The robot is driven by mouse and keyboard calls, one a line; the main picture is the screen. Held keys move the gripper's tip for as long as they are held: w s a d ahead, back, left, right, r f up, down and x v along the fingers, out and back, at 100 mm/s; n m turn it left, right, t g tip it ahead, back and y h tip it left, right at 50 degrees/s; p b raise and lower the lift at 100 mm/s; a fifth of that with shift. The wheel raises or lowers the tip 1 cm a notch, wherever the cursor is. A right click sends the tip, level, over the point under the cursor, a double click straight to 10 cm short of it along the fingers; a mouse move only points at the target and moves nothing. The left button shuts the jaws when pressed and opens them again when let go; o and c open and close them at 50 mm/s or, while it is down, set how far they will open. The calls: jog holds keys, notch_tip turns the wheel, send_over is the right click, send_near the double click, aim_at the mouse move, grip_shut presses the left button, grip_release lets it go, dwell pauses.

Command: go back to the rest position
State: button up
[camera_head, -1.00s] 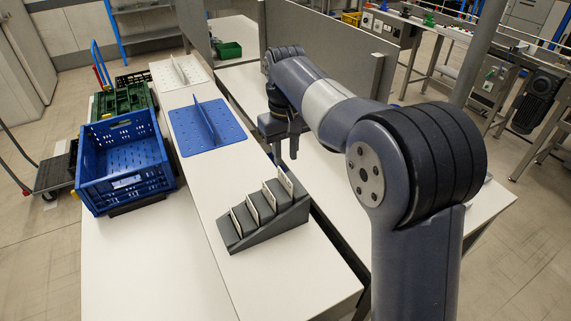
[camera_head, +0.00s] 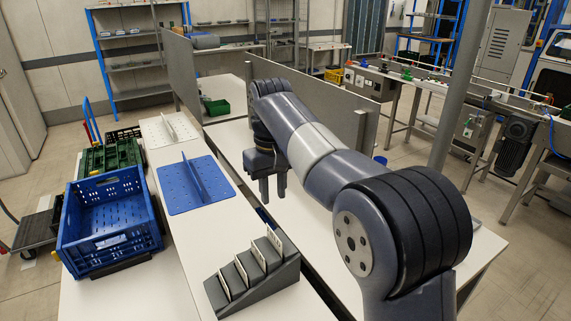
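My gripper (camera_head: 266,187) hangs at the end of my arm, pointing down, to the right of the blue perforated plate and beyond the dark stepped rack. Two fingers show with a gap between them and nothing seen in the gap. It is above the strip between the two white tables, apart from the things around it. My arm reaches across the right half of the view and hides part of the right table.
A blue crate (camera_head: 70,239) and a green crate (camera_head: 122,157) stand at left. The blue plate (camera_head: 178,198) with an upright fin, a white plate (camera_head: 152,133) and the dark stepped rack (camera_head: 217,292) holding several cards are on the white table. A grey partition (camera_head: 310,107) stands behind my arm.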

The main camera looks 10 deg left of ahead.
aim_at(274, 234)
notch_tip(274, 234, down, 10)
jog(key=shift+r+p, duration=0.6)
jog(key=shift+p, duration=0.05)
jog(key=shift+r, duration=0.3)
jog(key=shift+f, duration=0.15)
